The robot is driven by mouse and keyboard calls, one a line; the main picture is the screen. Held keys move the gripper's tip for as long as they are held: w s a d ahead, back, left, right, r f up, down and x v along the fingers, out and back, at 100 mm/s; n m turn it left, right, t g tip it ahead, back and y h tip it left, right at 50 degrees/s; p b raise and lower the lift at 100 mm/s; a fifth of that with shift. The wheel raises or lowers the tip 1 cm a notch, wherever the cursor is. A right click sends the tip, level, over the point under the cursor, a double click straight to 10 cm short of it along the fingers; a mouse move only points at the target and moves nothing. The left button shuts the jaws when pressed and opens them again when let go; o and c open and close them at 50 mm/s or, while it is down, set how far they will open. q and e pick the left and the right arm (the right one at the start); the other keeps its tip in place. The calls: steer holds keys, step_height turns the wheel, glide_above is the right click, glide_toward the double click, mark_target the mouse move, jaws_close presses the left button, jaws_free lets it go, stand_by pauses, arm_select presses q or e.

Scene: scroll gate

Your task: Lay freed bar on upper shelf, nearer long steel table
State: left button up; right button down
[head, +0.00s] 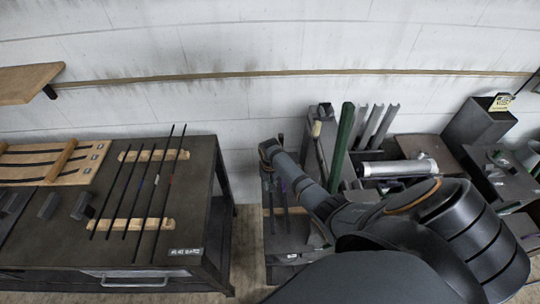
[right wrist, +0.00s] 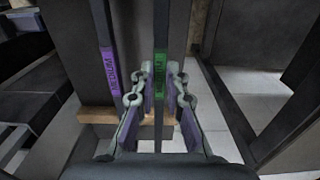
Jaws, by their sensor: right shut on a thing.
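My right gripper (right wrist: 158,97) is shut on a dark upright bar (right wrist: 160,30) with a green label. A second dark bar (right wrist: 104,30) with a purple label stands to its left, apart from the fingers. In the head view my right arm reaches left to the narrow stand (head: 290,243), where thin bars stand upright; its fingers are hard to make out there. A wooden shelf board (head: 28,82) is on the wall at the upper left, beyond the long steel table (head: 60,255). I cannot tell whether it is the upper shelf. My left gripper is out of view.
Several thin rods lie across two wooden rests (head: 130,224) on the steel table. A slotted wooden board (head: 85,165) and dark blocks (head: 48,205) are left of them. A green post (head: 341,145) and grey channels stand behind my right arm. A floor gap separates table and stand.

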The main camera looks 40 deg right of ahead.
steer(key=shift+w+f, duration=0.1)
steer(key=shift+f, duration=0.1)
stand_by(0.5)
steer(key=c, duration=1.3)
jaws_free()
step_height(320, 180, up, 8)
steer(key=shift+f, duration=0.25)
steer(key=shift+f, duration=0.1)
